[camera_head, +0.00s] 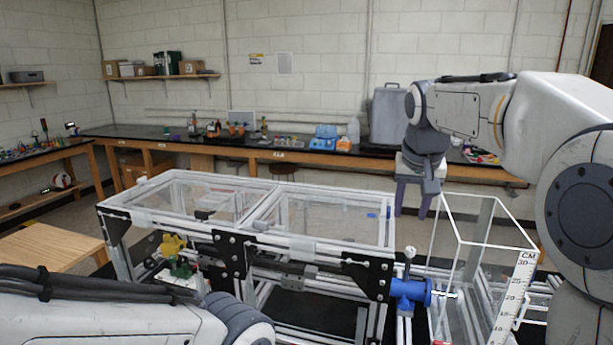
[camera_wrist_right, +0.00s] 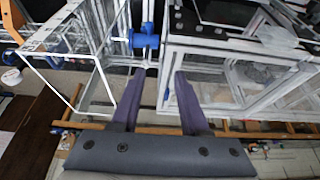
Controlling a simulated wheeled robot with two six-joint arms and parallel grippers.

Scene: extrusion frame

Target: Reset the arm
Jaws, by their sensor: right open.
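My right gripper (camera_head: 411,212) hangs fingers down above the gap between the extrusion frame (camera_head: 180,220) and a clear, white-edged measuring tank (camera_head: 487,244). Its two purple fingers stand apart with nothing between them, as the right wrist view (camera_wrist_right: 160,75) also shows. The blue valve fitting (camera_head: 410,292) on the frame's right end is below the gripper and apart from it. In the right wrist view, the blue fitting (camera_wrist_right: 143,41) lies just beyond the fingertips. My left arm enters at the bottom left; its gripper is out of the picture.
A yellow and green fitting (camera_head: 176,250) sits at the frame's front left. A wooden table (camera_head: 50,247) stands at the left. A long bench (camera_head: 270,153) with bottles, blue items and a grey case (camera_head: 388,116) runs along the back wall.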

